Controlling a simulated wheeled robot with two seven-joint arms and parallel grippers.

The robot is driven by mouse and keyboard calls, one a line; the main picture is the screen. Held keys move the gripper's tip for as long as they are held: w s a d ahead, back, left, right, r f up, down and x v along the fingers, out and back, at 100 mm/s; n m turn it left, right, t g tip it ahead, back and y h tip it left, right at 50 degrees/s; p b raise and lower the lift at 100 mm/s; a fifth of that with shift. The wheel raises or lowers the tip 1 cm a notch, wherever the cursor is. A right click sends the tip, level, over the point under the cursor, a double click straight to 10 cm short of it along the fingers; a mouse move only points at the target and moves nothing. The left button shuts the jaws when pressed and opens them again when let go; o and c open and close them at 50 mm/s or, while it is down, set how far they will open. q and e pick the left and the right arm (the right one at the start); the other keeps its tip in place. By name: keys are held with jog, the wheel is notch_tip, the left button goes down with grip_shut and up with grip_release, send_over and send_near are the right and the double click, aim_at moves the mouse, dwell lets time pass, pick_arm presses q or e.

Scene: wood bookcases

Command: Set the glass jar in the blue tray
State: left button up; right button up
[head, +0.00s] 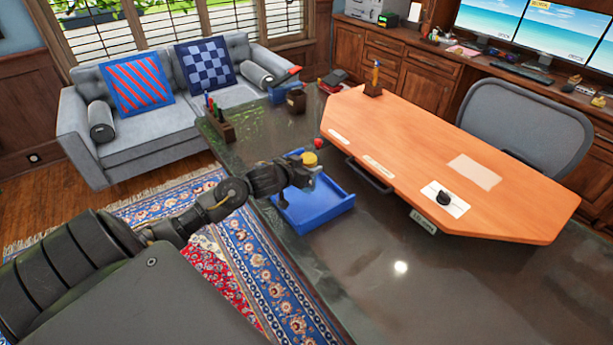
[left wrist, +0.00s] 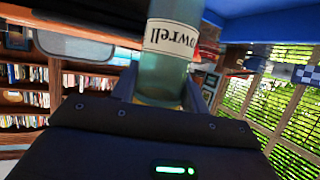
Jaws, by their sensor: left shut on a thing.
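The glass jar, with a yellow lid (head: 309,158), is at the back left part of the blue tray (head: 318,215) in the head view. My left gripper (head: 303,176) is shut on the jar, which looks upright. In the left wrist view, the pale greenish jar (left wrist: 168,60) stands between the two fingers and its label reads upside down. The blue tray (left wrist: 275,25) fills the upper right there. I cannot tell whether the jar's base touches the tray floor; the gripper hides most of it. The tray looks otherwise empty. My right gripper is not in view.
The tray sits on a dark glossy desk (head: 370,270). An orange wooden board (head: 440,160) lies right of it, with a small red ball (head: 318,143) near its left edge. A pen holder (head: 217,122) and a dark cup (head: 296,100) stand farther back. The front desk is clear.

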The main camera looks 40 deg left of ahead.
pick_arm(q)
jog(key=shift+w+a+f, duration=0.4)
jog(key=shift+a+f, duration=0.05)
jog(key=shift+f, duration=1.75)
jog(key=o, duration=1.1)
jog(key=shift+f, duration=0.15)
jog(key=shift+s+r, duration=0.1)
jog(key=shift+r, duration=0.1)
jog(key=v, duration=1.2)
